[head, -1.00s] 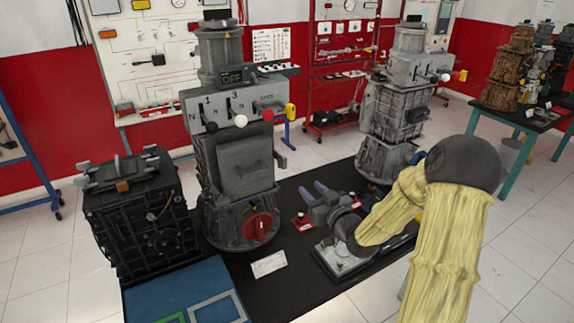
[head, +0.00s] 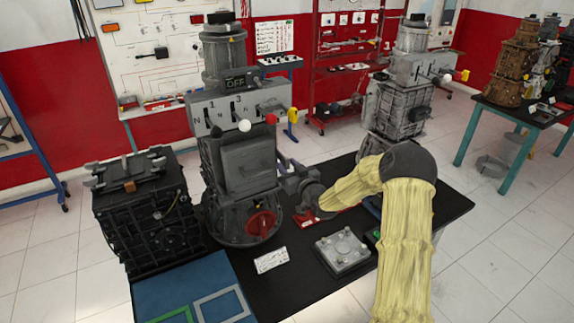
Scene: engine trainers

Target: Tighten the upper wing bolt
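The grey engine trainer (head: 247,165) with an "OFF" panel stands upright on the black table. I cannot make out the upper wing bolt clearly; the trainer's right side is partly behind my gripper. My gripper (head: 284,172) is at that right side, at about mid-height of the trainer body, with its arm coming in from the lower right. Its fingertips are small and dark against the trainer, so I cannot tell whether they are open, shut or touching anything.
A black engine block (head: 145,220) stands left of the trainer. A metal plate with knobs (head: 343,250) and a white card (head: 271,260) lie in front. A red wheel (head: 260,222) sits low on the trainer. A second grey trainer (head: 396,110) stands behind my arm.

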